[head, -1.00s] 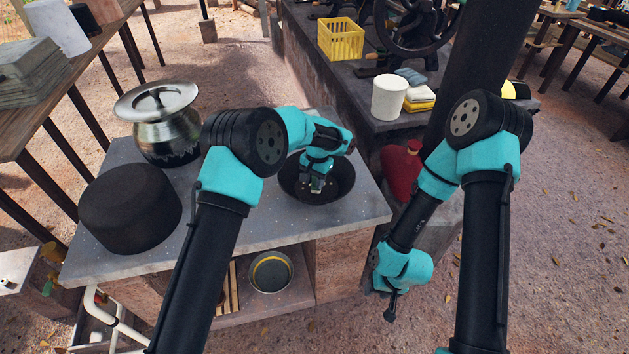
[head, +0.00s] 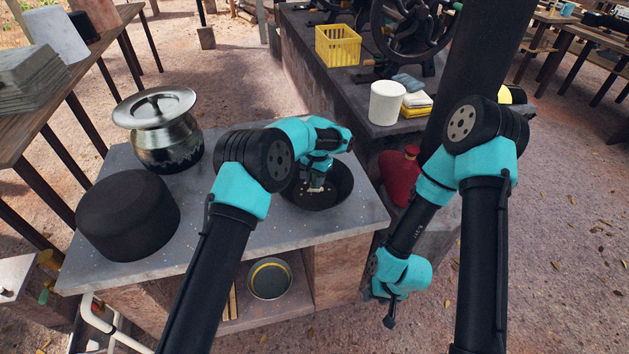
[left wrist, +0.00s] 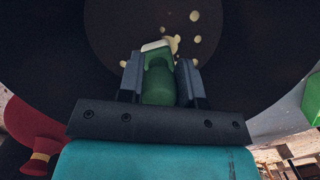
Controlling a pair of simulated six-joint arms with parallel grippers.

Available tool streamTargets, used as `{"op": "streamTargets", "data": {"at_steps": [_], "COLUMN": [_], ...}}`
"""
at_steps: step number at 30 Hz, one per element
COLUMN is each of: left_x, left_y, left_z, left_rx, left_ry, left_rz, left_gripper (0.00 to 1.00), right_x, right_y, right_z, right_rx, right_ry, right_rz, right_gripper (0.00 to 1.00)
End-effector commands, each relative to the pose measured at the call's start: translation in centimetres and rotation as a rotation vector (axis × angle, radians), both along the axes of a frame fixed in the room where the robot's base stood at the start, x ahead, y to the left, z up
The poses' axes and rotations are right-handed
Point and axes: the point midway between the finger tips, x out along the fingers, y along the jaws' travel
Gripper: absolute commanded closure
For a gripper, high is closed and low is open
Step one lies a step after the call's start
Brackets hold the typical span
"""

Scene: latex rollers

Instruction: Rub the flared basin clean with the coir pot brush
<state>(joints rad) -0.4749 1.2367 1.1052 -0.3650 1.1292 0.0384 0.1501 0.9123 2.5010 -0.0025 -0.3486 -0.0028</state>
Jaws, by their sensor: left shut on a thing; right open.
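The flared basin (head: 343,195) is a wide dark bowl standing on the grey stone counter. Its dark inside fills much of the left wrist view (left wrist: 60,60), with several cream spots (left wrist: 195,38) near the top middle. My left gripper (head: 315,184) reaches down inside the basin. In the left wrist view it is shut on a green piece with a pale edge, the coir pot brush (left wrist: 158,85). The bristles are hidden, so contact with the basin cannot be told. My right gripper (head: 390,314) hangs open and empty, low beside the counter's right side.
A lidded metal pot (head: 168,145) and a black round block (head: 128,212) stand left on the counter (head: 225,240). A red flask (head: 400,175) stands to the right. A white cup (head: 387,103) and a yellow basket (head: 338,45) sit on the bench behind.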

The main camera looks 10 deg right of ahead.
Motion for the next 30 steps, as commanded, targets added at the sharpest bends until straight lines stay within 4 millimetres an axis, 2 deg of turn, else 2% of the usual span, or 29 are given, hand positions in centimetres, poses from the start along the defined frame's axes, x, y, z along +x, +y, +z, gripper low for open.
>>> {"op": "streamTargets", "data": {"at_steps": [9, 20, 30], "left_x": [2.0, 2.0, 1.8], "left_y": [-0.4, -0.5, -1.4], "left_z": [0.1, 0.1, -0.1], "left_rx": [-0.001, 0.0, 0.0], "left_ry": [0.0, 0.0, 0.0], "left_rz": [0.001, -0.001, -0.001], "left_gripper": [1.0, 1.0, 1.0], "right_x": [0.0, 0.0, 0.0], "right_y": [0.0, 0.0, 0.0], "right_z": [0.0, 0.0, 0.0], "right_rx": [0.0, 0.0, 0.0], "right_ry": [0.0, 0.0, 0.0], "right_rz": [0.0, 0.0, 0.0], "right_gripper": [0.57, 0.57, 0.57]}}
